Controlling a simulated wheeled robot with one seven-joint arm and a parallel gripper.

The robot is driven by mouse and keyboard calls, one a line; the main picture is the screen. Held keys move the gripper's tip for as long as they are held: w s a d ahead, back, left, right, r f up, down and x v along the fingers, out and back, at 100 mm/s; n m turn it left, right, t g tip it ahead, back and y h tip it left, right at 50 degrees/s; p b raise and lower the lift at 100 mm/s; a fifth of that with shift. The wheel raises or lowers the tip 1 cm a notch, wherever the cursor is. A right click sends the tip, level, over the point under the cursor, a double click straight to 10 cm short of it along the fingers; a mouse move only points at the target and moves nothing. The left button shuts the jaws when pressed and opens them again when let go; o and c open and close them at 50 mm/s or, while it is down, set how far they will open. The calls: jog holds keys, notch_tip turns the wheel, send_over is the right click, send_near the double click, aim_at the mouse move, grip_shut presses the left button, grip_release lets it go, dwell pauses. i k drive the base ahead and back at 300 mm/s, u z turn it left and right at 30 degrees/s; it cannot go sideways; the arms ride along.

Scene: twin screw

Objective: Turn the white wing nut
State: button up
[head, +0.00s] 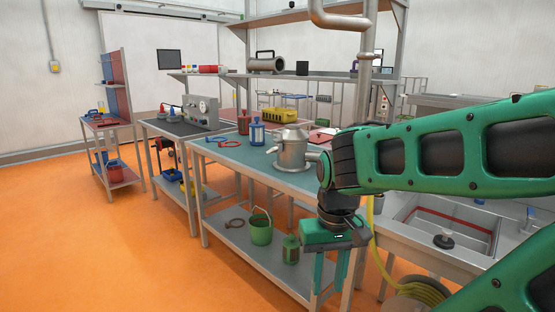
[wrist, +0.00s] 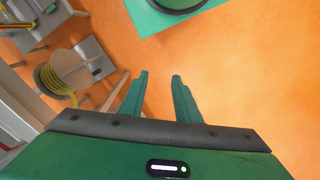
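I cannot make out a white wing nut in either view; it may be hidden or too small to tell. My gripper (head: 330,284) hangs pointing down in front of the near end of the green-topped workbench (head: 235,160). In the wrist view my gripper (wrist: 158,76) has its two green fingers apart, with nothing between them and orange floor below. A grey box with a round gauge (head: 202,112) stands on the dark-topped table to the left. Any small fittings on it are too small to tell.
A metal vessel (head: 292,150), a blue lantern (head: 257,133) and red goggles (head: 223,141) are on the workbench. Its lower shelf holds a green bucket (head: 261,228). A sink (head: 445,215) and a yellow hose reel (head: 418,290) are at right. The left floor is clear.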

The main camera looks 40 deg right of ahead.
aim_at(273, 150)
jog(key=z, duration=0.45)
jog(key=i, duration=0.95)
jog(key=u, duration=0.45)
